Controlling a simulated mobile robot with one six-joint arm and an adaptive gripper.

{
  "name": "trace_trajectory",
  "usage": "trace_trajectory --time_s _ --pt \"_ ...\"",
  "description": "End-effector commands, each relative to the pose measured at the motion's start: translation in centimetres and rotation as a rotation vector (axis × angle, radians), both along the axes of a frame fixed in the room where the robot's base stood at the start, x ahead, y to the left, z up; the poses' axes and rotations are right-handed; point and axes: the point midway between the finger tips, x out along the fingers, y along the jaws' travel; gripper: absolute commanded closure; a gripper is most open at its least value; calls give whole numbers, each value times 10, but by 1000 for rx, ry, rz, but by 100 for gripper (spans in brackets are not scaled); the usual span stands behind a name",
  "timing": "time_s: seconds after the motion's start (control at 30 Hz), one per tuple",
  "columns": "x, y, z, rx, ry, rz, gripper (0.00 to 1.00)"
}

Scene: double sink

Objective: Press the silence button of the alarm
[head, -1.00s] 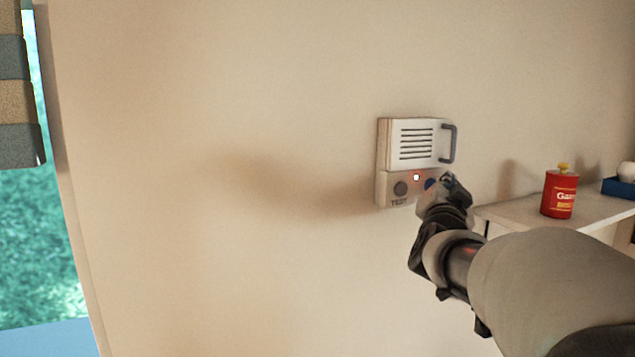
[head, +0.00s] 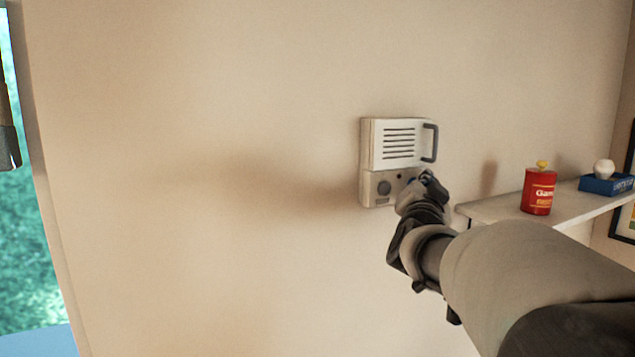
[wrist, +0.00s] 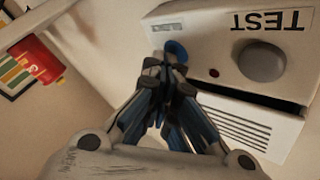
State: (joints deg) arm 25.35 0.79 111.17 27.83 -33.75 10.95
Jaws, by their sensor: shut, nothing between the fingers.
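The alarm (head: 398,146) is a pale box on the wall with a slotted cover and a dark handle at its right. Its lower panel holds a round grey button (wrist: 262,60) beside the word TEST, a small dark red lamp (wrist: 213,72) that is unlit, and a blue button (wrist: 177,50). My gripper (wrist: 165,62) is shut and empty, with its fingertips at the blue button. They overlap its edge in the wrist view; I cannot tell whether they touch it. In the head view my gripper (head: 425,178) hides most of the blue button.
A shelf (head: 485,209) to the right of the alarm carries a red canister (head: 538,192) and a blue box (head: 604,185) with a white round thing on it. A framed picture hangs at the far right. The wall left of the alarm is bare.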

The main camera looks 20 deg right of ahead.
Motion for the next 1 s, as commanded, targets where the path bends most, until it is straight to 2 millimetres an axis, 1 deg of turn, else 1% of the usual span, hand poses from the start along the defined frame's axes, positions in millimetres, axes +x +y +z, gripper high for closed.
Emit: trace_trajectory --time_s 0.23,0.57,0.87,1.0 --pt "-2 0 -1 0 1 1 100" --pt "-18 -2 -2 -1 1 0 100" --pt "-19 -2 -1 -1 1 0 100" --pt "-27 -3 -2 0 -1 -1 100"
